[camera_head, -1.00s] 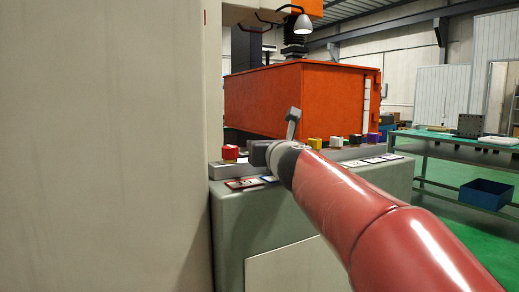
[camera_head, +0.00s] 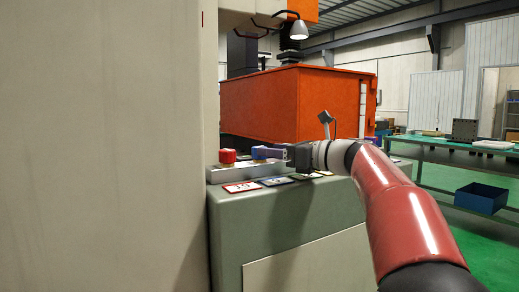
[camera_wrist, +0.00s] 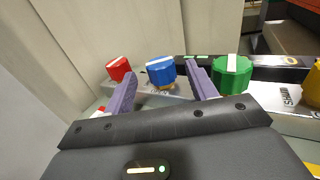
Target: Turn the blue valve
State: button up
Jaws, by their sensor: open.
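The blue valve (camera_wrist: 160,73) is a round knob with a white stripe on top. In the wrist view it stands between and just beyond the two purple fingertips of my gripper (camera_wrist: 161,80). I cannot tell whether either finger touches it. In the head view the blue valve (camera_head: 259,152) shows at the left end of my gripper (camera_head: 270,153), partly covered by a finger. My gripper is open and empty, reaching in from the right.
A red valve (camera_wrist: 118,69) stands close to the left and a green valve (camera_wrist: 232,73) close to the right. A yellow valve (camera_wrist: 312,83) is at the far right. A large orange tank (camera_head: 290,103) stands behind the panel, and a pale wall (camera_head: 100,150) rises at left.

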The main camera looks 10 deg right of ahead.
jog(key=shift+x, duration=2.35)
jog(key=shift+c, duration=0.4)
jog(key=c, duration=0.9)
jog(key=shift+m+t+h, duration=0.3)
jog(key=shift+h, duration=0.1)
jog(key=m+t+h, duration=0.1)
jog(key=h, duration=0.1)
jog(key=m+t+h, duration=0.2)
jog(key=shift+s+a+m+h, duration=0.1)
jog(key=shift+a+m+h, duration=0.05)
jog(key=shift+m+h, duration=0.2)
jog(key=shift+m+t+h+p, duration=0.55)
jog(key=shift+m+h, duration=0.9)
jog(key=shift+h, duration=1.2)
